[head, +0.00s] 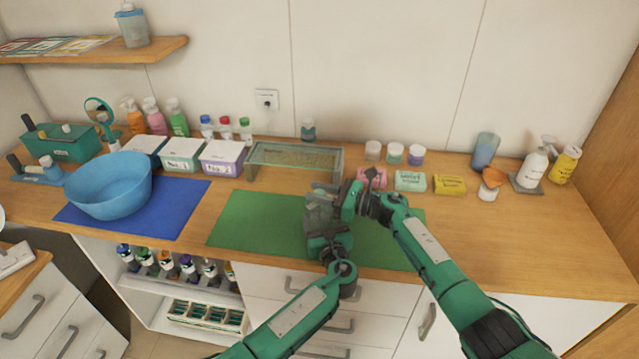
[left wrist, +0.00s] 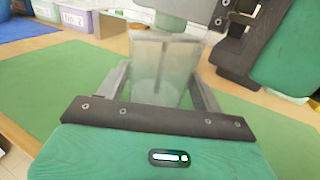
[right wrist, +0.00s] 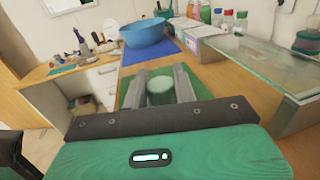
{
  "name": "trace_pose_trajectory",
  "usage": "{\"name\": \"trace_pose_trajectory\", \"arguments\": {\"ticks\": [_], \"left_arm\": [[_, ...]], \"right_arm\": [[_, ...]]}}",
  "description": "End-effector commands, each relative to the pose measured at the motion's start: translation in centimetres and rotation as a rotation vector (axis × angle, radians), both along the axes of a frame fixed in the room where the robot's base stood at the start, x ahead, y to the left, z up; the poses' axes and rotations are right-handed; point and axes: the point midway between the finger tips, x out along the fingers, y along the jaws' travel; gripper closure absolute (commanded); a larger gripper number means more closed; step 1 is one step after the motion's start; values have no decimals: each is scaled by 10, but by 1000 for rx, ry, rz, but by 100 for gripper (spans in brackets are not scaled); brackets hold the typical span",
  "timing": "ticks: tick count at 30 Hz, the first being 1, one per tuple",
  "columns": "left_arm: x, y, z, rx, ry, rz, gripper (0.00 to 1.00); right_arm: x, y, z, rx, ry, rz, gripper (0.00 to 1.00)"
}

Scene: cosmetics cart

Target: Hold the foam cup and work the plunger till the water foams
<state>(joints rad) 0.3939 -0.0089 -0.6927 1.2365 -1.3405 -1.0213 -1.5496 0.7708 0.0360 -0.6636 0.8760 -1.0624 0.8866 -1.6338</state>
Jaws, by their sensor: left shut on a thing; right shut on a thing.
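The foam cup (left wrist: 165,72) is a clear, greyish beaker with a thin rod inside. It stands upright between the fingers of my left gripper (left wrist: 163,88), which is shut on its sides. In the head view the cup (head: 317,208) is above the green mat and partly hidden by my grippers. My right gripper (right wrist: 160,92) is shut on the plunger's round, pale green top (right wrist: 160,86), above the cup. In the head view my left gripper (head: 322,228) is below my right gripper (head: 335,196). I cannot make out foam in the cup.
The green mat (head: 245,225) lies under the cup. A glass-topped stand (head: 295,157) is behind it. Soap boxes (head: 410,181) and small jars (head: 395,153) are at the back right. A blue bowl (head: 108,185) stands left on a blue mat (head: 180,215). The front right counter is clear.

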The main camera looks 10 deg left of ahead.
Motion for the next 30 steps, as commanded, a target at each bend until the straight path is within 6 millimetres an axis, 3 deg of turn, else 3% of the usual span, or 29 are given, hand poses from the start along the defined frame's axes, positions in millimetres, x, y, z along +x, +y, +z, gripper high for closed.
{"name": "trace_pose_trajectory", "arguments": {"ticks": [8,9,12,23,30], "left_arm": [[0,0,1,-1,-1,0,67],[0,0,1,-1,-1,0,67],[0,0,1,-1,-1,0,67],[0,0,1,-1,-1,0,67],[0,0,0,-1,-1,0,67]], "right_arm": [[0,-1,-3,-3,0,-2,100],[0,-1,-3,-3,0,-2,67],[0,-1,-2,-2,-1,-2,51],[-1,-6,-2,-2,0,-2,51],[-9,-46,-3,-4,-1,-4,51]]}}
